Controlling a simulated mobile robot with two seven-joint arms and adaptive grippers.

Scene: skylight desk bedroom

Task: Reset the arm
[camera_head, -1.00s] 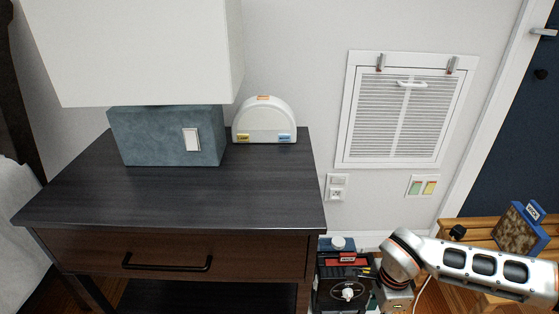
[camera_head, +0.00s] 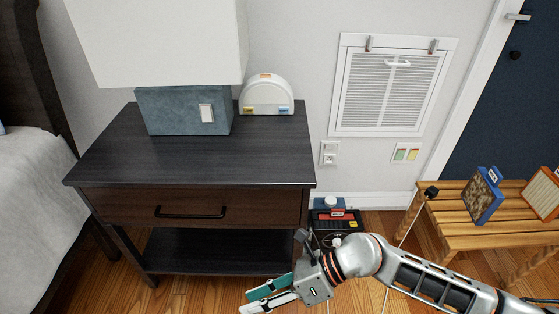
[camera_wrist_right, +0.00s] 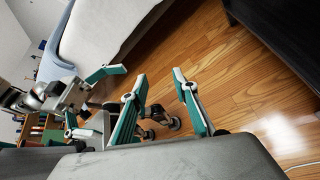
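My right arm comes in from the right in the head view, reaching in front of the nightstand's lower right side. Its gripper (camera_head: 256,302) points left, low in the picture, with teal and grey fingers. In the right wrist view the right gripper's two fingers (camera_wrist_right: 160,80) are spread apart with nothing between them. My left gripper (camera_wrist_right: 95,98) shows at the left of the wrist view, with its fingers apart and seemingly empty. It is outside the head view.
A dark nightstand (camera_head: 190,158) carries a lamp (camera_head: 185,110) and a white arched object (camera_head: 267,95). A black device (camera_head: 335,219) stands on the floor beside it, partly behind my arm. A wooden bench (camera_head: 470,238) stands at right; a bed (camera_head: 40,180) at left.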

